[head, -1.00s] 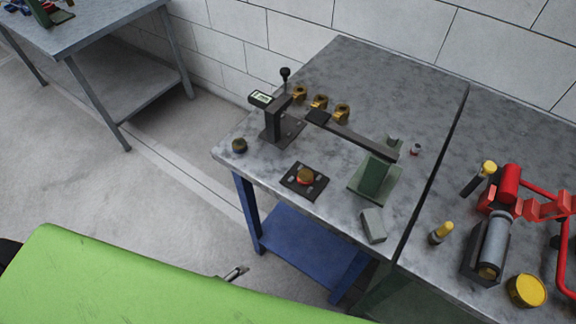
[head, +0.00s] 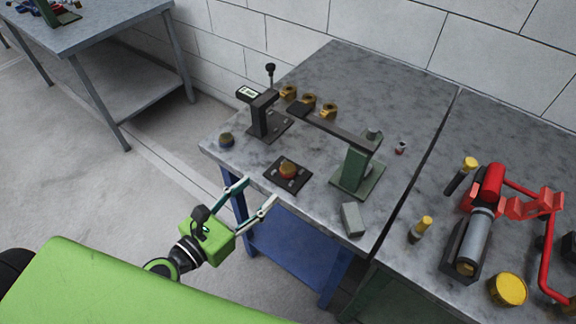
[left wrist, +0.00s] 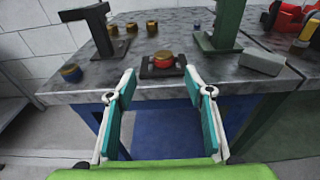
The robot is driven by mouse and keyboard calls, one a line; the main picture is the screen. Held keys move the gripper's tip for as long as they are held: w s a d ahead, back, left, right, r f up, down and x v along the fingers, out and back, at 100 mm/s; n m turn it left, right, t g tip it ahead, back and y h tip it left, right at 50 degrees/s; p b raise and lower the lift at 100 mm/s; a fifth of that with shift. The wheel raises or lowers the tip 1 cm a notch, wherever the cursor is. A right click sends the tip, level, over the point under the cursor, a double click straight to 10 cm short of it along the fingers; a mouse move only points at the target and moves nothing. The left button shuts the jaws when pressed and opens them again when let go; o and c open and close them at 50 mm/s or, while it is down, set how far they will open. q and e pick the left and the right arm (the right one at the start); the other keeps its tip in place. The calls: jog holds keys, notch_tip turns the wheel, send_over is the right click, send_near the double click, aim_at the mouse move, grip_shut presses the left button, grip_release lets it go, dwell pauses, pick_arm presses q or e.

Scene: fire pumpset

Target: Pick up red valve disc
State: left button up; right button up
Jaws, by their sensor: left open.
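The red valve disc (head: 288,171) has a brass-coloured top and sits on a small dark plate (head: 276,181) near the front edge of the grey workbench. In the left wrist view the disc (left wrist: 163,60) shows beyond the fingertips, roughly midway between them. My left gripper (head: 256,194) is open and empty, in front of the bench edge and short of the disc. Its two fingers (left wrist: 157,84) are spread wide in the left wrist view. My right gripper is not in view.
A dark gauge stand (head: 264,118) and a green stand (head: 357,168) flank the plate behind. A round dark part (head: 226,140) lies left, a grey block (head: 353,220) right. Several brass fittings (head: 308,101) stand behind. A red and grey assembly (head: 482,220) occupies the right bench.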

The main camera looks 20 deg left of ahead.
aim_at(287, 169)
pick_arm(q)
jog(key=p+x, duration=0.1)
jog(key=x, duration=0.3)
jog(key=shift+w, duration=0.15)
jog(key=x, duration=0.2)
jog(key=p+x, duration=0.1)
jog(key=x, duration=0.2)
jog(key=shift+d, duration=0.35)
jog(key=shift+d+f, duration=0.1)
jog(key=shift+f, duration=0.05)
jog(key=shift+c, duration=0.9)
grip_shut()
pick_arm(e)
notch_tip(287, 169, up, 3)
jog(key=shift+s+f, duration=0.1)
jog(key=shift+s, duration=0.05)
